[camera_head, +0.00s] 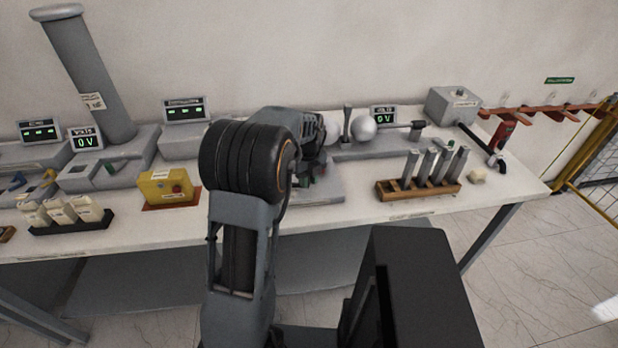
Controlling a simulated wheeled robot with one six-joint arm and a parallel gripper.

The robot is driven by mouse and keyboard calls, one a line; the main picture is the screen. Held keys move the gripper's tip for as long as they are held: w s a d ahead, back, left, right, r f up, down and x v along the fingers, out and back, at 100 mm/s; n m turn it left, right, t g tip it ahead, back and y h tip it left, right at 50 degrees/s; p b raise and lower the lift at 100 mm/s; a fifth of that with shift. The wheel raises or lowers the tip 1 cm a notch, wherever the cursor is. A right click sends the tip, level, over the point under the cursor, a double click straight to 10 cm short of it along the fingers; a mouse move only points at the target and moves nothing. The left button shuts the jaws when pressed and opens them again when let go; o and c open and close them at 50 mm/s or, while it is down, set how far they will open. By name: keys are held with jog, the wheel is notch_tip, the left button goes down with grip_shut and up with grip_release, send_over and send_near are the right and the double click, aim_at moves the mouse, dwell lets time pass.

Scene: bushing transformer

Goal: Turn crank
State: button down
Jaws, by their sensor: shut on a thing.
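My arm reaches over the table in the middle of the head view, and its dark upper links cover much of the work spot. My gripper (312,165) is low over a grey device base (328,190) on the table. It is shut on what seems to be the crank there. The crank itself is mostly hidden behind my arm and gripper, so its angle cannot be made out. Small red and green bits show beside the gripper.
Right are a sphere-gap device (364,128), a wooden rack of grey rods (418,188) and a grey box (452,104). The white table's (150,237) front strip is mostly clear.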

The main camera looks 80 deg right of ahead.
jog(key=shift+w, duration=0.3)
jog(key=c, duration=1.4)
grip_release()
jog(key=shift+o, duration=0.9)
jog(key=shift+w, duration=0.2)
jog(key=shift+o, duration=1.3)
jog(key=shift+s, duration=0.2)
jog(key=shift+r, duration=0.4)
notch_tip(320, 180, up, 13)
